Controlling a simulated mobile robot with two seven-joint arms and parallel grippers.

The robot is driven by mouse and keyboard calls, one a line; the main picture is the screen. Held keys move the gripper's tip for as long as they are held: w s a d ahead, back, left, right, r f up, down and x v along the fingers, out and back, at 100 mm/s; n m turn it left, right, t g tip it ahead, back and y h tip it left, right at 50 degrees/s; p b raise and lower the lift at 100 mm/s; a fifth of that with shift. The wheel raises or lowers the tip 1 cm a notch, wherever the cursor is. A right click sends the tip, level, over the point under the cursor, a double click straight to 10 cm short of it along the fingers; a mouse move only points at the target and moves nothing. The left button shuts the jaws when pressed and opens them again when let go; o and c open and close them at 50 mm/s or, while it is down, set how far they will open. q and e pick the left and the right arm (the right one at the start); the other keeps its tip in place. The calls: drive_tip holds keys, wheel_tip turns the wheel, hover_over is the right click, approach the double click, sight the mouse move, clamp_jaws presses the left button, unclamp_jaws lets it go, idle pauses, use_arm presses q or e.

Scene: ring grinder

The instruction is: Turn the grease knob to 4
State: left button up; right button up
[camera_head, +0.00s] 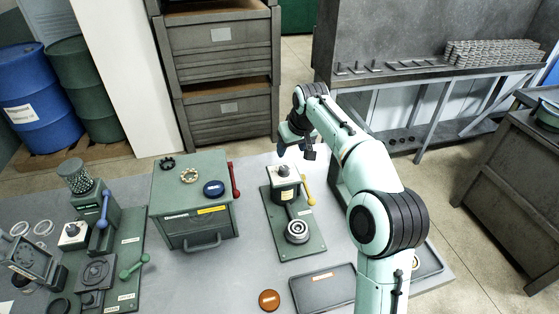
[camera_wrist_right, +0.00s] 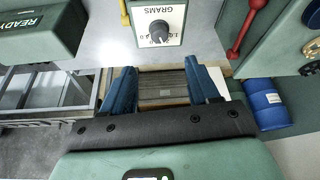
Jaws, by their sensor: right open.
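A dark round knob (camera_wrist_right: 159,31) sits on a white plate marked GRAMS in the right wrist view. In the head view the white-topped dial (camera_head: 284,172) stands on a green post beside a yellow lever (camera_head: 308,190). The printed numbers are too small to read the setting surely. My right gripper (camera_head: 297,150) is just behind and above this dial. In the wrist view its blue fingers (camera_wrist_right: 160,68) are apart with nothing between them, and the knob lies beyond the fingertips, untouched. My left gripper is not in view.
A green box (camera_head: 190,168) with a red lever (camera_head: 235,180) stands left of the dial. A round ringed fixture (camera_head: 298,231) is in front of it, and a dark tray (camera_head: 322,288) lies nearer. Another green station with a white-plated knob (camera_head: 72,235) is at left.

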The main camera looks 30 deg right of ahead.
sight(284, 168)
drive_tip(key=x, duration=1.2)
drive_tip(key=shift+f, duration=0.2)
drive_tip(key=shift+s, duration=0.1)
drive_tip(key=c, duration=1)
